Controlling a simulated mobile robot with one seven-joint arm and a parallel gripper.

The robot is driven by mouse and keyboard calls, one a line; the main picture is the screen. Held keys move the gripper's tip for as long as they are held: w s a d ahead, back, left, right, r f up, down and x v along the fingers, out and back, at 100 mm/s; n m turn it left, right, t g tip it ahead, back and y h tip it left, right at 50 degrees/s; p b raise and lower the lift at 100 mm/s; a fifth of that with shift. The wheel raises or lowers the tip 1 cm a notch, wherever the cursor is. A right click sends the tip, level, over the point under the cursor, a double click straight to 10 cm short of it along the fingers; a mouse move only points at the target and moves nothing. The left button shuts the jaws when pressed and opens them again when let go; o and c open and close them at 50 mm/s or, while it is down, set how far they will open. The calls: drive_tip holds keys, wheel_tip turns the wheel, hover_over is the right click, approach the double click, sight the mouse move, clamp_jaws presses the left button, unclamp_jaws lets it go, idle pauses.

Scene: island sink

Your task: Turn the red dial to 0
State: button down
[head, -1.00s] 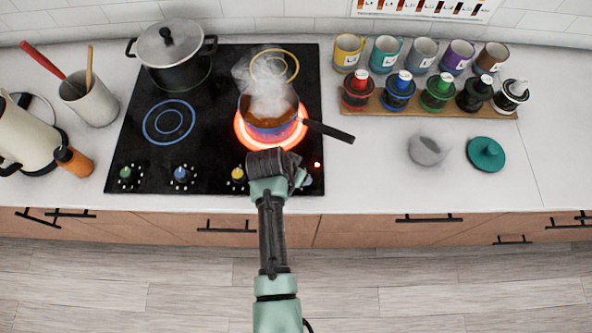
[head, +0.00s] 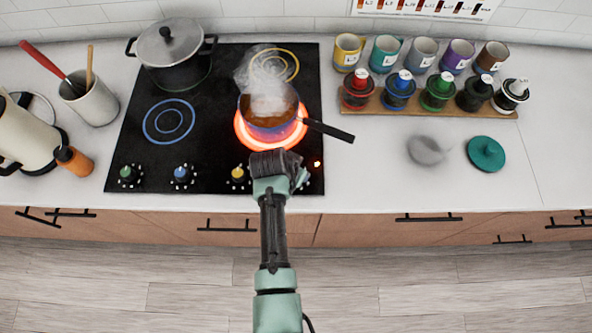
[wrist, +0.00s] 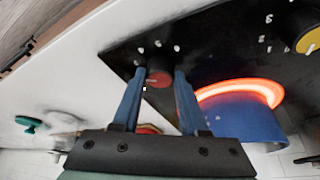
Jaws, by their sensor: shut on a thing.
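The red dial (wrist: 159,79) is at the front right corner of the black cooktop (head: 215,120). In the wrist view it sits between my two blue fingers, and white marks show on the cooktop beside it. My gripper (wrist: 160,88) is shut on the red dial. In the head view my gripper (head: 298,180) covers the dial. The dial's pointer and numbers cannot be read. The burner behind it glows orange-red under a steaming blue pot (head: 268,118), which also shows in the wrist view (wrist: 245,122).
The pot's black handle (head: 328,131) sticks out right, close behind my gripper. Yellow (head: 238,174), blue (head: 181,175) and green (head: 126,175) dials line the front edge to the left. A teal lid (head: 486,154) lies on the right counter.

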idle(0.3)
